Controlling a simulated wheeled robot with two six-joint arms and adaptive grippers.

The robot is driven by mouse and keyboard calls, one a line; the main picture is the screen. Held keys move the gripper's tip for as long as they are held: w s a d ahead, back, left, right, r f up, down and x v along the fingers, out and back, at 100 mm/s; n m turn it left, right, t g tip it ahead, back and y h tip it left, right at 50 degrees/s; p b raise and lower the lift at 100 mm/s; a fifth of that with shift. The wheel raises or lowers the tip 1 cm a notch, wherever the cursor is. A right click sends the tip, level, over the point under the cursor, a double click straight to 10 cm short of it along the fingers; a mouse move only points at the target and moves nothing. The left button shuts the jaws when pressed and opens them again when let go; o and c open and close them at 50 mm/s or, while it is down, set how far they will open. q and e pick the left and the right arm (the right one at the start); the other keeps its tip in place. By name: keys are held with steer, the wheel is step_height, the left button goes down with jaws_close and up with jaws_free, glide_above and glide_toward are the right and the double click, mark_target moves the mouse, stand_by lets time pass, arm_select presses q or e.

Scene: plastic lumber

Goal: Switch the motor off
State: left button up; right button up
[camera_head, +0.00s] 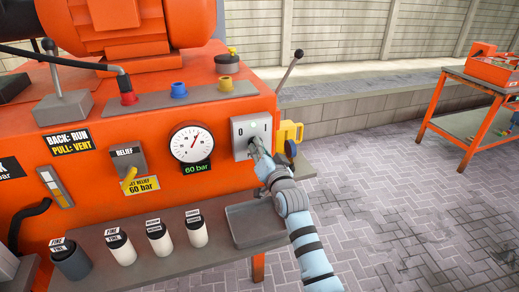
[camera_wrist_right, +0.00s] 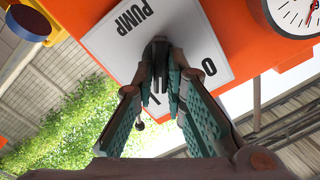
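The switch panel (camera_head: 238,131) is a light plate on the front of the orange machine, marked 0 on the left and I on the right. In the right wrist view the panel (camera_wrist_right: 207,48) also reads PUMP. Its dark knob (camera_wrist_right: 159,48) stands out between the fingers of my right gripper (camera_wrist_right: 156,92). The fingers are apart, one on each side of the knob, with a narrow gap showing on the left side. The fingers partly hide the knob, and I cannot tell which mark it points to. My left gripper is not in view.
A lever (camera_head: 289,70) rises behind. Several labelled cylinders (camera_head: 159,238) and a grey tray (camera_head: 255,223) are below. An orange cart (camera_head: 464,111) stands far right.

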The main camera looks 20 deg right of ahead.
steer(key=shift+n, duration=0.3)
jaws_close()
steer(key=n, duration=0.4)
steer(key=n+p, duration=0.1)
steer(key=n, duration=0.8)
steer(key=shift+a, duration=0.35)
steer(key=shift+n, duration=0.3)
steer(key=o, duration=0.6)
jaws_free()
steer(key=shift+o, duration=0.2)
